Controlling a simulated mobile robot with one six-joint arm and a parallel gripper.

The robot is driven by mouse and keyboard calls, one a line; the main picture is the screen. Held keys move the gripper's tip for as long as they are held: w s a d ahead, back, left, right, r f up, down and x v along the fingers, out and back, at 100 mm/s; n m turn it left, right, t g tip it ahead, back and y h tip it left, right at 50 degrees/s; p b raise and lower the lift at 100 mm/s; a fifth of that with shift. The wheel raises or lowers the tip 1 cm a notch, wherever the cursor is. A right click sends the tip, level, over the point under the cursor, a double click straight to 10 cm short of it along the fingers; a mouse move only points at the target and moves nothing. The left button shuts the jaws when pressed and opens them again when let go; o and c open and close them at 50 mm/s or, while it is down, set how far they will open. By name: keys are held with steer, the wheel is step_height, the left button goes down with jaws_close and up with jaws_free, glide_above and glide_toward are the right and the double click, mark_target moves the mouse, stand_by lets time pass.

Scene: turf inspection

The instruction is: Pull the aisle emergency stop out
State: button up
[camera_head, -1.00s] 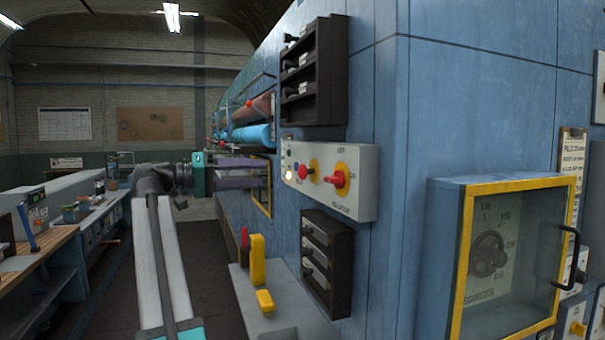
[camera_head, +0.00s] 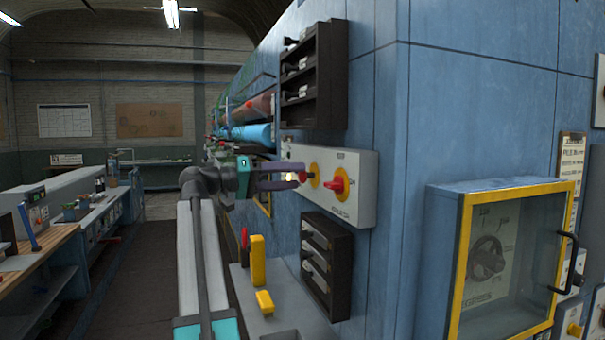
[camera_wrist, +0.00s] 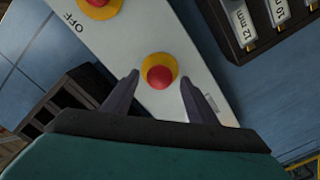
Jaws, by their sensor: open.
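A red mushroom button (camera_wrist: 160,77) on a yellow disc, apparently the aisle emergency stop, sits on a pale control panel (camera_wrist: 190,50). In the wrist view it appears between the tips of my open gripper (camera_wrist: 159,80), one finger on each side; I cannot tell whether they touch it. In the head view the button (camera_head: 302,176) is partly hidden by the fingers of my gripper (camera_head: 297,176), which reach to the panel from the left. Its label is not readable.
A red rotary switch on a yellow plate (camera_head: 338,187) is close beside the button, with an OFF mark nearby in the wrist view. Black racks (camera_head: 313,75) (camera_head: 326,262) jut out above and below the panel. A glazed yellow-framed box (camera_head: 510,255) stands at right.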

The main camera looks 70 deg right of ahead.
mark_target(299, 176)
steer(key=shift+p+x, duration=0.3)
steer(key=shift+x, duration=1.35)
